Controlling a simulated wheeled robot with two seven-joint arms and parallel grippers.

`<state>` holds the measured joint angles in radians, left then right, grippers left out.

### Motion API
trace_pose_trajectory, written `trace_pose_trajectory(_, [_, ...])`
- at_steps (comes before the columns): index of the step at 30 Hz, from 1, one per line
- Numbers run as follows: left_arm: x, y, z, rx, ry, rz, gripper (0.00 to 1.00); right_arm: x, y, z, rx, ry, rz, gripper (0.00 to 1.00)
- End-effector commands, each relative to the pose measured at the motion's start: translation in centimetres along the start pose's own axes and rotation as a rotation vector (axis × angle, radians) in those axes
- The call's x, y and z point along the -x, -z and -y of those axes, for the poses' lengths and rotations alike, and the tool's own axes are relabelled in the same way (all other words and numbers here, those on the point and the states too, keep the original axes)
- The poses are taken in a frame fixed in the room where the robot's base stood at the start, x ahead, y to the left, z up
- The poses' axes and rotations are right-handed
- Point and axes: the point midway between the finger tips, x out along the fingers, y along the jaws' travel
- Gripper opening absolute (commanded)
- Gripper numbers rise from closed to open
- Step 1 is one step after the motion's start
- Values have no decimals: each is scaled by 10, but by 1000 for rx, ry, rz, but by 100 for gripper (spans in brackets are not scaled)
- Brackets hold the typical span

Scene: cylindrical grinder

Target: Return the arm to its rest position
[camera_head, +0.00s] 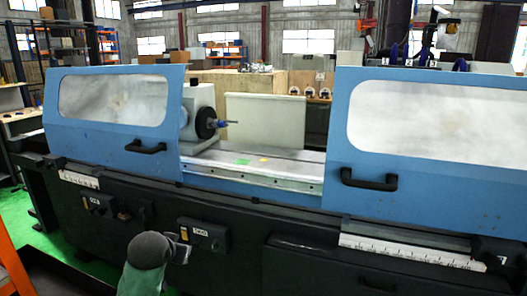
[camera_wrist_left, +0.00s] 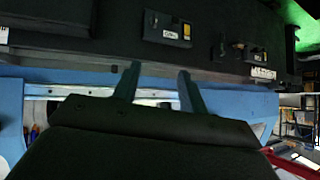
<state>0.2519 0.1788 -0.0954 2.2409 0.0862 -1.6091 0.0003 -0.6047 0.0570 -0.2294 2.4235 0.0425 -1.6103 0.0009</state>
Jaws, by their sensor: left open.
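My left gripper (camera_wrist_left: 158,82) shows in the left wrist view with its two fingers apart and nothing between them. Beyond the fingers, that view shows the dark lower front and blue body of the cylindrical grinder, upside down. In the head view, a grey rounded part of my left arm rises at the bottom, left of centre, in front of the dark lower panel. The grinder (camera_head: 240,225) spans the head view. Its blue left door (camera_head: 110,150) and blue right door (camera_head: 430,200) leave a gap in the middle. My right gripper is not in view.
A grey headstock with a dark chuck (camera_head: 207,122) stands in the gap above the machine bed (camera_head: 250,172). Door handles (camera_head: 145,147) (camera_head: 368,180) stick out in front. An orange bar (camera_head: 14,265) is at the lower left. Shelves and a wooden crate stand behind.

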Motion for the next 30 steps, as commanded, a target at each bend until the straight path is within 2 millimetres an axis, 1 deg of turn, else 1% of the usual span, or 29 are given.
trace_pose_trajectory(1, [4,-20,-12,-4,-11,16,43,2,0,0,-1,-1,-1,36])
trace_pose_trajectory(3, [10,-44,-27,-9,-23,36,43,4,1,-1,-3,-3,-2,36])
trace_pose_trajectory(11, [33,-130,-77,-15,-83,121,43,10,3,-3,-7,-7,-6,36])
trace_pose_trajectory(15, [47,-177,-102,-10,-125,180,43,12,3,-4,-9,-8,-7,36])
trace_pose_trajectory(20, [61,-233,-128,-1,-171,263,43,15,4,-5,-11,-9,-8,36])
trace_pose_trajectory(21, [64,-247,-135,2,-182,287,43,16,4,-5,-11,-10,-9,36])
trace_pose_trajectory(23, [69,-270,-144,7,-198,324,43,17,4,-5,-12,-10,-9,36])
trace_pose_trajectory(24, [73,-285,-150,10,-208,351,43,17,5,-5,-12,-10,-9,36])
trace_pose_trajectory(26, [78,-307,-158,16,-222,390,43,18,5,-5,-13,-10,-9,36])
trace_pose_trajectory(27, [83,-322,-163,20,-230,416,43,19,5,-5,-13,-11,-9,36])
trace_pose_trajectory(29, [90,-344,-170,26,-242,455,43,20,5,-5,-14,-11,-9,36])
trace_pose_trajectory(30, [95,-359,-174,31,-248,481,43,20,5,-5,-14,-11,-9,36])
